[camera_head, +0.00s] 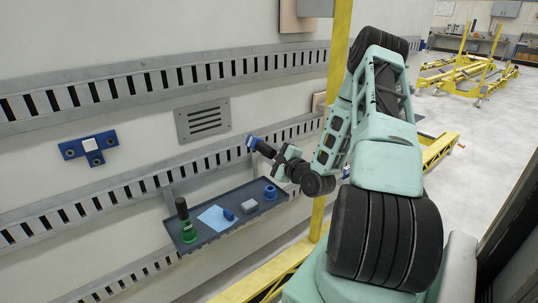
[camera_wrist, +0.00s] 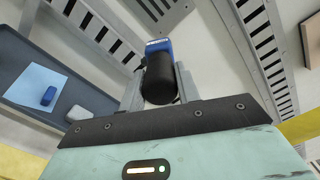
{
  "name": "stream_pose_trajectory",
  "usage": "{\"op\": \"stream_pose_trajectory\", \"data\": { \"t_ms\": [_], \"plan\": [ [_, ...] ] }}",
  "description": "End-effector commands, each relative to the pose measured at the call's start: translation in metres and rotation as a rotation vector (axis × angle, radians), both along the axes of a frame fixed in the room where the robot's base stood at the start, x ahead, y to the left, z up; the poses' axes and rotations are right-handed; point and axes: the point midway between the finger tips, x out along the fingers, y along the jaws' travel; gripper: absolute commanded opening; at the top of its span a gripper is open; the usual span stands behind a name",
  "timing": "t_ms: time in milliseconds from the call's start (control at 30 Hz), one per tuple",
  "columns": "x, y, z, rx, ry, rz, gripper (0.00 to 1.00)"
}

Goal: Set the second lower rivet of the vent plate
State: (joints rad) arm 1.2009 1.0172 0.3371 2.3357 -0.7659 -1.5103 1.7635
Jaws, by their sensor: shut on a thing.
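The vent plate (camera_head: 203,120) is a grey slotted panel on the pale wall, between two slotted rails; a corner of it shows at the top of the wrist view (camera_wrist: 172,12). My gripper (camera_head: 279,160) is shut on a tool with a black round handle and a blue head (camera_head: 251,142). In the wrist view my gripper (camera_wrist: 158,88) has the black handle between its fingers, with the blue head (camera_wrist: 158,46) beyond it. The tool is to the lower right of the plate and appears apart from it. I cannot make out the plate's lower rivets.
A grey tray (camera_head: 205,241) on the wall below holds a green-based black-handled tool (camera_head: 186,224), a light blue sheet (camera_head: 212,217), a small blue piece (camera_head: 229,214), a grey block (camera_head: 249,208) and a blue ring (camera_head: 270,192). A blue bracket (camera_head: 90,148) is left; a yellow post (camera_head: 339,45) stands right.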

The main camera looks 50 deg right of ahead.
Motion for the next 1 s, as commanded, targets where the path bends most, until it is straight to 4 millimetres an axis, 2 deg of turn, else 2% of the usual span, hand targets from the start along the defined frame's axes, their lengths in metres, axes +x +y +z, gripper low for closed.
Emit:
{"op": "stream_pose_trajectory", "data": {
  "t_ms": [233, 1000],
  "plan": [
    [0.012, -0.002, 0.001, -0.003, -0.004, 0.002, 0.00],
    [0.077, -0.018, 0.001, -0.003, -0.006, 0.001, 0.00]
  ]
}}
